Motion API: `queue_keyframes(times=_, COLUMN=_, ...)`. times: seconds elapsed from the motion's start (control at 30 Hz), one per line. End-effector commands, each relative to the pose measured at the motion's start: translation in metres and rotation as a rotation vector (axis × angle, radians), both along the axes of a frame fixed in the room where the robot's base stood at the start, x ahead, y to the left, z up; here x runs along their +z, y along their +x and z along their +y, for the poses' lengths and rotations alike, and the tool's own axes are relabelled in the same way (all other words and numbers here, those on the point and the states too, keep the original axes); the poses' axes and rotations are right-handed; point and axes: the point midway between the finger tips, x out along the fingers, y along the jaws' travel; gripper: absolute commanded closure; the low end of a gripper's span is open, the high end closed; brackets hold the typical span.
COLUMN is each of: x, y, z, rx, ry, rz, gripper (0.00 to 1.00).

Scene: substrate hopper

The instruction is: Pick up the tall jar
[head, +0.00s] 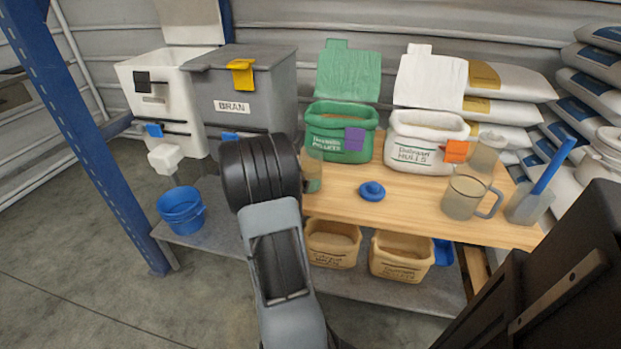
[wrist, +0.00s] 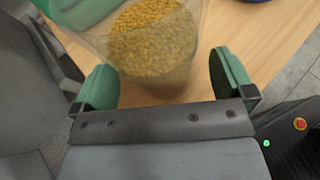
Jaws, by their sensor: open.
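The tall jar (head: 312,171) is clear with a brownish-yellow fill, standing on the wooden bench top and partly hidden by my arm in the head view. In the wrist view the jar (wrist: 155,35) shows yellow pellets through its clear wall. My gripper (wrist: 165,84) is open, its two green-padded fingers on either side of the jar's near part. A gap shows between the jar and the right finger; the left finger is closer to it.
A green pellet bag (head: 340,140) stands behind the jar, and a blue lid (head: 372,191) lies to its right. A clear jug (head: 464,197) and a scoop holder (head: 527,204) are further right. The grey bran bin (head: 255,95) is at left.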

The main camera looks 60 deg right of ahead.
Motion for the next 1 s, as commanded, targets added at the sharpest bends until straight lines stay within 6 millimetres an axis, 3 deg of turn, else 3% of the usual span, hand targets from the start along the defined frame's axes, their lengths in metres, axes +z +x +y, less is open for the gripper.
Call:
queue_keyframes(times=0.2, x=-0.007, y=-0.006, z=-0.015, rx=0.000, ry=0.000, rz=-0.001, gripper=0.00)
queue_keyframes(times=0.47, x=-0.007, y=-0.006, z=-0.016, rx=0.001, ry=0.000, rz=0.000, gripper=0.01)
queue_keyframes(times=1.0, x=-0.007, y=-0.006, z=-0.016, rx=0.001, ry=0.000, rz=0.000, gripper=0.53)
